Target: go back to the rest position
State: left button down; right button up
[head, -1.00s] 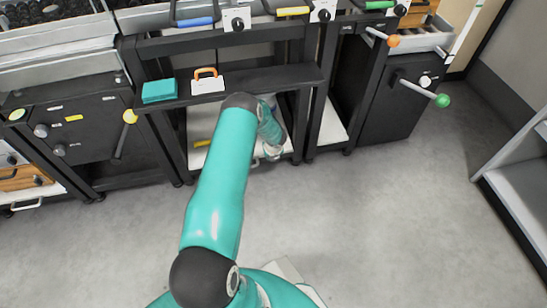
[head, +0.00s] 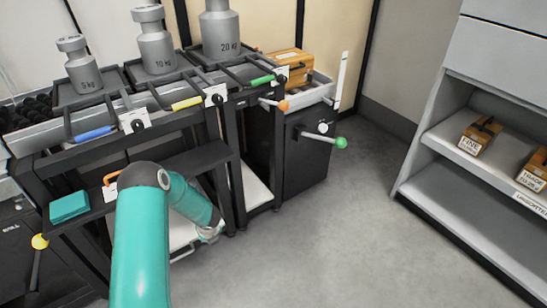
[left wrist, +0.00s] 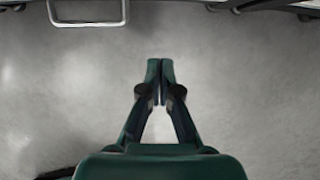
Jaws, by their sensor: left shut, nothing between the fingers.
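My left arm is teal, with its elbow bent in front of the black weighing tables in the head view. Its wrist end is low, by the pale lower shelf (head: 183,238), and the fingers are too small to make out there. In the left wrist view my left gripper (left wrist: 160,64) is shut, its two fingertips together, with nothing between them. It points over bare grey floor (left wrist: 230,75). My right gripper is in neither view.
Weights marked 5 kg (head: 83,75), 10 kg (head: 156,50) and 20 kg (head: 220,35) stand on the tables. A teal block (head: 69,206) lies on a black shelf. A pale handle (left wrist: 88,22) is near the gripper. Grey shelving (head: 440,200) stands right; floor between is clear.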

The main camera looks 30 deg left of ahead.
pick_arm(q)
jog(key=w+d+m, duration=0.1)
jog(key=w+d, duration=0.2)
jog(key=d, duration=0.3)
jog(key=s+d+n+g+h, duration=0.1)
jog(key=s+d+h, duration=0.15)
jog(key=d, duration=0.55)
jog(key=s+d+n+h, duration=0.1)
jog(key=s+d+h, duration=0.15)
jog(key=d, duration=0.65)
jog(key=s+d+r+n+g+h, duration=0.1)
jog(key=s+d+r+n+h, duration=0.2)
jog(key=s+d+n, duration=1.2)
notch_tip(320, 180, up, 38)
jog(key=w+n+t+p, duration=0.1)
jog(key=w+n+p, duration=0.2)
jog(key=p, duration=3.6)
jog(key=n, duration=0.5)
jog(key=shift+n, duration=0.4)
jog(key=shift+d, duration=0.1)
